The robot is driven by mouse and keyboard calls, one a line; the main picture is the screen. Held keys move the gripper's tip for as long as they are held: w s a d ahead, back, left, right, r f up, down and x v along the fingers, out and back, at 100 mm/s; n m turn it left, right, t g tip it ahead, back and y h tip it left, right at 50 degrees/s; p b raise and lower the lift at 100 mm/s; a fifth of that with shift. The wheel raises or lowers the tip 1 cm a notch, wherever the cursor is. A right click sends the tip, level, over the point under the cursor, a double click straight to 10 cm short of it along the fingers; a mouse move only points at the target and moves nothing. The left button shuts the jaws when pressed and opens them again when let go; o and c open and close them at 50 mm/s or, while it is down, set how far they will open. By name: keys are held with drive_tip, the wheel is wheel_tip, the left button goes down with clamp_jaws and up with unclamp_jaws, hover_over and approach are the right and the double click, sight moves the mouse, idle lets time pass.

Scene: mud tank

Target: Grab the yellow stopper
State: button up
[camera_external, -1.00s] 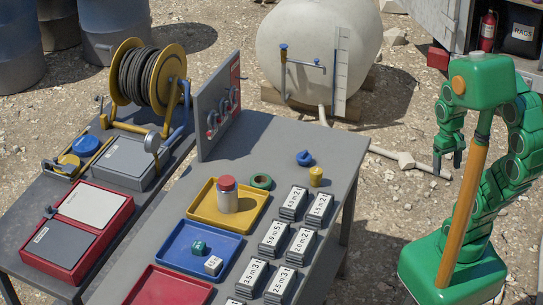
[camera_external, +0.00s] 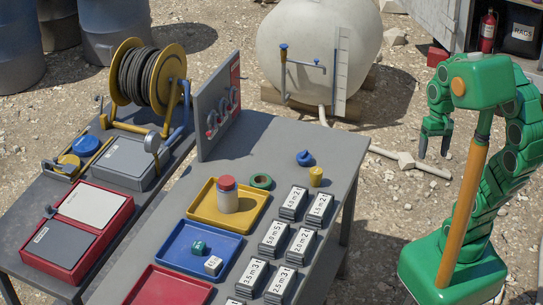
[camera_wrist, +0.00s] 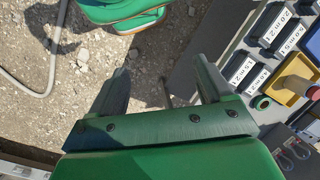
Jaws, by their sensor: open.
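The yellow stopper (camera_external: 316,176) is a small upright yellow piece near the far right corner of the grey table (camera_external: 275,150), next to a blue ring-like piece (camera_external: 305,158). My gripper (camera_external: 435,150) is open and empty in the external view, pointing down beyond the table's right edge, well to the right of the stopper. In the wrist view my gripper's two fingers (camera_wrist: 162,82) are spread apart over gravel and the table edge. I cannot make out the stopper there; a finger may hide it.
Black label blocks (camera_external: 292,203) stand in rows on the table. A yellow tray (camera_external: 257,196) with a red-capped jar (camera_external: 228,195), a blue tray (camera_external: 180,260) and a green ring (camera_external: 260,181) lie left of them. A white tank (camera_external: 318,45) stands behind.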

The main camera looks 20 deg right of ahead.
drive_tip(key=w+a+r+m+y, duration=0.1)
drive_tip(key=w+a+m+y, duration=0.65)
drive_tip(key=w+a, duration=0.75)
drive_tip(key=w+a+m+t+y, duration=0.2)
drive_tip(key=w+m+t+y, duration=0.2)
drive_tip(key=w+m, duration=1.15)
drive_tip(key=n, duration=0.5)
approach(311, 178)
drive_tip(key=shift+w+a+f, duration=0.6)
drive_tip(key=shift+w+f, duration=0.1)
drive_tip(key=shift+f, duration=0.85)
drive_tip(key=shift+a, duration=0.15)
drive_tip(key=shift+x, duration=3.75)
drive_tip(key=shift+s+a+r, duration=0.1)
drive_tip(key=shift+r, duration=0.1)
